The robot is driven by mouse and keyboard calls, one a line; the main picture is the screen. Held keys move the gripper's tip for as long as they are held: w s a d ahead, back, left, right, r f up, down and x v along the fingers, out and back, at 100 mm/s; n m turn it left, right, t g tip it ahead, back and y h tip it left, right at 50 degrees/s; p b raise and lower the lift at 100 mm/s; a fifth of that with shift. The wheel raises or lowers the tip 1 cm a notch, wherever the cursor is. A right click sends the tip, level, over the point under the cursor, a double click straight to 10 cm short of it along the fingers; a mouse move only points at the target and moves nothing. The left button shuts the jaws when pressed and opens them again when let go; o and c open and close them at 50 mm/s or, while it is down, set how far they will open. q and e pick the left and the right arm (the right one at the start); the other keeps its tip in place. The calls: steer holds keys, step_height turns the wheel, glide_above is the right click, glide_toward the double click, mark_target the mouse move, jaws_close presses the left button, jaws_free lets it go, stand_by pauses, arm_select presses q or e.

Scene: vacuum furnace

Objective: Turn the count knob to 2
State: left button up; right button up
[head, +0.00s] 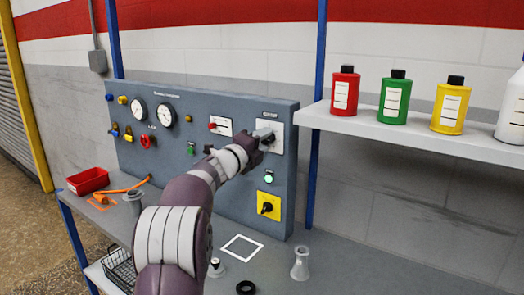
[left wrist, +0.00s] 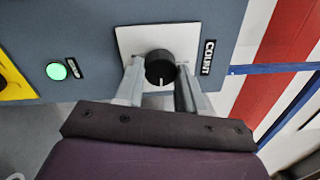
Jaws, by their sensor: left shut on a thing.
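The count knob (left wrist: 160,66) is a round black knob with a white pointer line on a white plate (left wrist: 128,40) beside a "COUNT" label (left wrist: 208,57). In the left wrist view its pointer line faces the bottom of the picture. No readable numbers show around it. My left gripper (left wrist: 158,78) is shut on the knob, one finger on each side. In the head view the left gripper (head: 264,138) is at the upper right of the grey panel (head: 180,175) and covers most of the knob; part of the white plate (head: 277,128) shows. My right gripper is not in view.
A lit green button (head: 269,177) and a yellow-plated black switch (head: 268,207) sit below the knob. A shelf (head: 400,138) with several bottles stands to the right. The bench holds a grey funnel-shaped part (head: 300,264), a black ring (head: 245,288) and a red bin (head: 88,180).

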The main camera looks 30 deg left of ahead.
arm_select(q)
steer(key=shift+f+m+b, duration=0.2)
steer(key=shift+m+b, duration=0.25)
steer(key=shift+m, duration=0.25)
steer(key=o, duration=1)
steer(key=shift+r, duration=0.1)
steer(key=shift+o, duration=0.2)
steer(key=shift+s, duration=0.3)
steer(key=s+a+b, duration=0.1)
steer(key=s+b, duration=0.1)
steer(key=s, duration=1)
steer(key=shift+f+b, duration=0.3)
steer(key=shift+f, duration=0.05)
